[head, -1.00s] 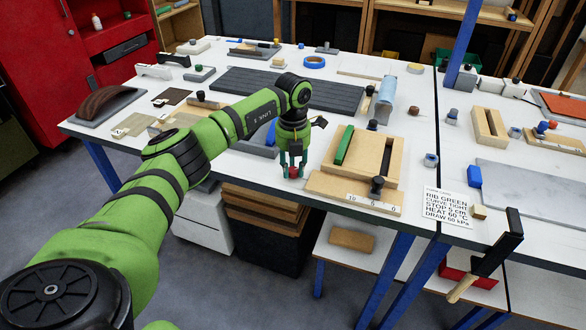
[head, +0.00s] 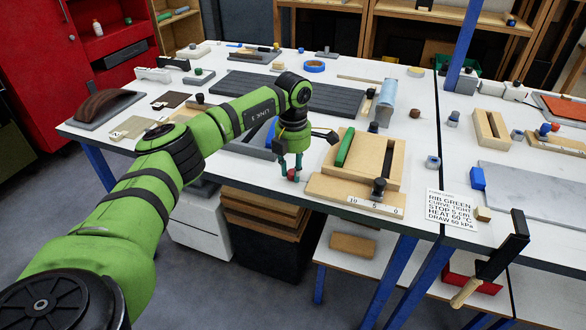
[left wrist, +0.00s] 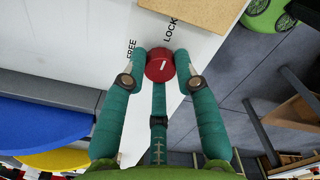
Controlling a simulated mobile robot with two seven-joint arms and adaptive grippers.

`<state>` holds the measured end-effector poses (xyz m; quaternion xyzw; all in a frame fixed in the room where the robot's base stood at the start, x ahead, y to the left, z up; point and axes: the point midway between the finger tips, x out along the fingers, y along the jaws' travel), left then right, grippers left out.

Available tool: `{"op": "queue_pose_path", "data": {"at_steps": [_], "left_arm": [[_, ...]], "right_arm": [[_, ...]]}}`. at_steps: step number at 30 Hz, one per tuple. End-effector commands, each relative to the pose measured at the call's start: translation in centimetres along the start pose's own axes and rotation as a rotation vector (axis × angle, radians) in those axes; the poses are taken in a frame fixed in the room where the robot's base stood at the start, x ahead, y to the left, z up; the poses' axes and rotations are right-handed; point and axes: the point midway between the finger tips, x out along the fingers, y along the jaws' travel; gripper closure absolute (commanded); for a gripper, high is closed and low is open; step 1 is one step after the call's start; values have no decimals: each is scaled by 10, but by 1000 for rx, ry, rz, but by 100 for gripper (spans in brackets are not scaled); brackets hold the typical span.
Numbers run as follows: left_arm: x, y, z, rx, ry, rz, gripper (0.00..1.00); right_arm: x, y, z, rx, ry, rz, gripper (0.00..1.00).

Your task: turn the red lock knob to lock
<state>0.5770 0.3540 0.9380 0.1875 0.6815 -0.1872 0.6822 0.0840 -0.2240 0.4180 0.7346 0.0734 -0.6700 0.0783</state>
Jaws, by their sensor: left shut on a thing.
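The red lock knob (left wrist: 160,67) sits on the white table top near its front edge, with a white mark on its top. In the left wrist view the printed words FREE (left wrist: 131,49) and LOCK (left wrist: 170,30) stand beside it; the white mark points roughly between them, towards LOCK's side. My left gripper (left wrist: 161,70) is shut on the knob, its teal fingers touching the knob on both sides. In the head view the left gripper (head: 291,171) reaches down to the knob (head: 292,176), which the fingers partly hide. My right gripper is not in view.
A wooden frame (head: 398,165) with a green strip (head: 345,147) and a 10-5-0 scale (head: 375,205) stands just right of the knob. A dark ribbed mat (head: 285,91) lies behind.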

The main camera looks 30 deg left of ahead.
Motion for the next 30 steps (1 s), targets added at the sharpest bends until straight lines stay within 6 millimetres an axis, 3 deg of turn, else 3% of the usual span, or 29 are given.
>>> {"op": "queue_pose_path", "data": {"at_steps": [17,18,19,30], "left_arm": [[2,-1,-1,31,5,-3,100],[2,-1,-1,31,5,-3,54],[2,-1,-1,31,5,-3,46],[-2,0,0,29,1,-1,46]], "right_arm": [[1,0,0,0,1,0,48],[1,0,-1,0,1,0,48],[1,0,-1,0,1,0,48],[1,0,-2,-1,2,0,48]]}}
